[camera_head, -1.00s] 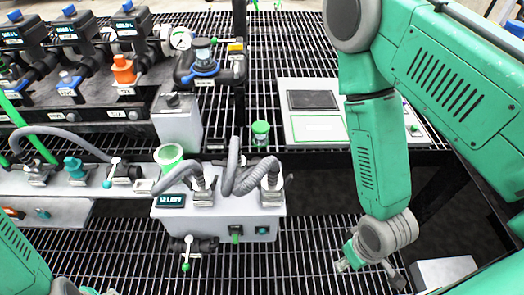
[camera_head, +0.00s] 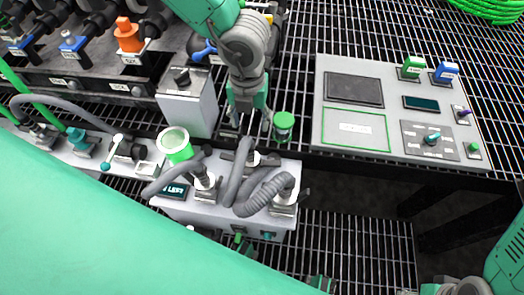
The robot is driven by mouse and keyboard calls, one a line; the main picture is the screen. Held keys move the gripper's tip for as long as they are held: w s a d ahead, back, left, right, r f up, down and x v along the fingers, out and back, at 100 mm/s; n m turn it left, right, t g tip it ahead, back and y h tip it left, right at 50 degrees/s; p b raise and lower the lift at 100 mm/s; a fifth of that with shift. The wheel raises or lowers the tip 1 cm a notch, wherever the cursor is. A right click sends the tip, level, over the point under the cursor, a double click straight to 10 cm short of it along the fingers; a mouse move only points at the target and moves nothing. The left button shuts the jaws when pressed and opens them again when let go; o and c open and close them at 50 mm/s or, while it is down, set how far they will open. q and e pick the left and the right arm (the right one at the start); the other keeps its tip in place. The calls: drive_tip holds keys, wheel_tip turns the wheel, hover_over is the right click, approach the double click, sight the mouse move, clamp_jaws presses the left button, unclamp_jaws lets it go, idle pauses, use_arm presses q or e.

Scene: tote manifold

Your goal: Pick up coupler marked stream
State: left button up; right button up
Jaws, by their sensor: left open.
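No marking reading "stream" is legible, so I cannot tell which part is that coupler. Grey hoses (camera_head: 239,172) end in pale fittings on a white box at the lower middle: a left fitting (camera_head: 205,184) and a right fitting (camera_head: 284,198). My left gripper (camera_head: 250,122) points down, open and empty, just behind the hoses. It is beside a green-capped clear jar (camera_head: 283,127), on the jar's left; whether they touch is unclear. My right gripper (camera_head: 455,289) is partly cut off at the bottom right, and its jaws are unclear.
A white panel (camera_head: 345,118) with a screen, knob and small labelled blocks lies on the black grating at the right. A grey switch box (camera_head: 188,98) stands left of my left gripper. A white-green cup (camera_head: 175,145) stands nearby. Valves with orange and blue handles line the upper left.

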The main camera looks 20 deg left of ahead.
sight(249, 145)
use_arm(q)
drive_tip(key=f, duration=0.2)
drive_tip(key=f+b, duration=0.1)
drive_tip(key=f, duration=0.2)
drive_tip(key=f+b, duration=0.1)
drive_tip(key=f, duration=0.1)
drive_tip(key=shift+a+f, duration=0.25)
drive_tip(key=shift+f, duration=0.15)
drive_tip(key=shift+s+a+f+b, duration=0.1)
drive_tip(key=shift+f+b, duration=0.25)
wheel_tip(249, 145, down, 5)
drive_tip(key=shift+b, duration=1.2)
drive_tip(key=shift+a, duration=0.1)
drive_tip(key=c, duration=0.3)
clamp_jaws()
